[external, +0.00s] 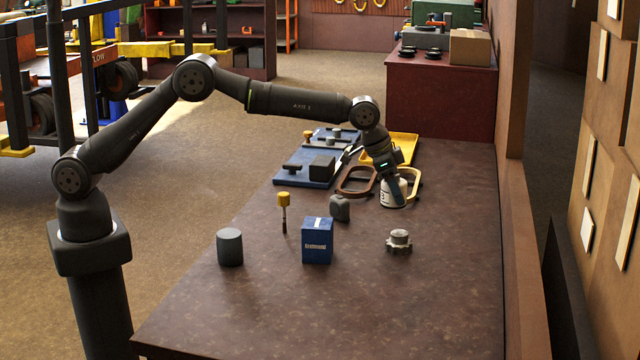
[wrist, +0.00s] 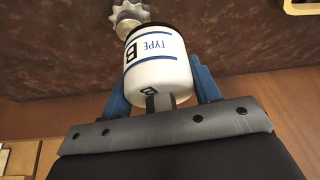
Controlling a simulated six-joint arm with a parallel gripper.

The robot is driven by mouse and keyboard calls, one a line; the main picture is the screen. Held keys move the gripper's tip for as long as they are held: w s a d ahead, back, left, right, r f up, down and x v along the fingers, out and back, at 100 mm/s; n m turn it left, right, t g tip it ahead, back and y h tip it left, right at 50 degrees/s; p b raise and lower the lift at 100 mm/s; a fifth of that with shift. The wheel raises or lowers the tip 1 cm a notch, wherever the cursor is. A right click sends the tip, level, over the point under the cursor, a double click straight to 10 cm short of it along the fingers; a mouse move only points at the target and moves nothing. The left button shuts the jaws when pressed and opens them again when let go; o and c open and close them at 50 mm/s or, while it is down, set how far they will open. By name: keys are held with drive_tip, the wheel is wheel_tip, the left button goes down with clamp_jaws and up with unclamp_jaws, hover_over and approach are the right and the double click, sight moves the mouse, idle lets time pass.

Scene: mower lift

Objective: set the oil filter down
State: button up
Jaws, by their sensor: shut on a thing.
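The oil filter is a white cylinder (external: 393,194) with a "TYPE B" label, blue bands and a dark rim. In the external view it is at or just above the bench, near the right side; I cannot tell whether it touches. In the wrist view the filter (wrist: 158,62) sits between the blue fingers of my gripper (wrist: 161,88). My gripper (external: 392,182) is shut on it from above. The filter's far end is hidden in the wrist view.
A brown loop (external: 345,190) and a yellow loop (external: 419,184) lie beside the filter. A metal toothed part (external: 399,242), blue box (external: 317,241), grey cylinder (external: 230,247) and yellow-topped rod (external: 284,201) stand nearer. The bench (external: 350,310) is clear at the front.

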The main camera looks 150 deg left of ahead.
drive_tip(key=s+a+f, duration=0.1)
drive_tip(key=a+f, duration=0.1)
drive_tip(key=s+a+f, duration=0.2)
drive_tip(key=a, duration=0.1)
drive_tip(key=s+a+f, duration=0.2)
drive_tip(key=a, duration=0.1)
drive_tip(key=shift+a, duration=0.2)
drive_tip(key=shift+f, duration=2)
drive_tip(key=shift+f, duration=0.2)
drive_tip(key=o, duration=1.1)
drive_tip(key=shift+r, duration=0.1)
drive_tip(key=shift+s+d+r, duration=0.1)
drive_tip(key=shift+r, duration=0.5)
drive_tip(key=v, duration=1.1)
drive_tip(key=shift+f, duration=0.1)
